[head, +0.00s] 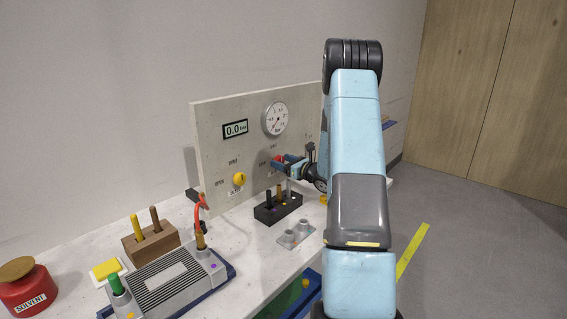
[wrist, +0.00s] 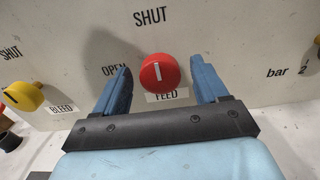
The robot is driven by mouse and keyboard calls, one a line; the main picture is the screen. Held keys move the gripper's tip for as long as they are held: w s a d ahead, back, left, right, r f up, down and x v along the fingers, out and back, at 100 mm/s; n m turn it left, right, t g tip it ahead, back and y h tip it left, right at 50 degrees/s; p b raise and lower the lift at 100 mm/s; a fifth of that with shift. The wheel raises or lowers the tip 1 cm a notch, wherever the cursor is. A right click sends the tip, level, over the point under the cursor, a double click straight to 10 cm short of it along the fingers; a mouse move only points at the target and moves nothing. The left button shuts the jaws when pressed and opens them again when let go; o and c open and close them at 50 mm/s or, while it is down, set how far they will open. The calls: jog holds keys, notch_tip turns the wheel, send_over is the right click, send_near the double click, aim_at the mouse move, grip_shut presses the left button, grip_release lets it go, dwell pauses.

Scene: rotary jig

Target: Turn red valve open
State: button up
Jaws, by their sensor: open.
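The red valve (wrist: 160,74) is a round knob on the upright grey panel, above a label reading FEED. Its white mark stands nearly upright, pointing toward SHUT above; OPEN is printed to its left. My gripper (wrist: 162,80) is open, with a blue finger on each side of the red knob and a gap to both. Whether the fingers reach fully around the knob in depth I cannot tell. In the head view the red valve (head: 277,160) is partly hidden by my gripper (head: 284,163), which is at the panel.
A yellow BLEED knob (wrist: 24,96) is on the panel to the left. A gauge (head: 275,119) and a 0.0 display (head: 236,129) are above. A black holder (head: 278,207) with upright pegs stands on the bench below. A grey ribbed device (head: 165,280) stands nearer.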

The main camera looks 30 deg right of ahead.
jog(key=shift+w+a, duration=0.1)
jog(key=shift+w, duration=0.2)
jog(key=shift+c, duration=0.2)
jog(key=c, duration=1)
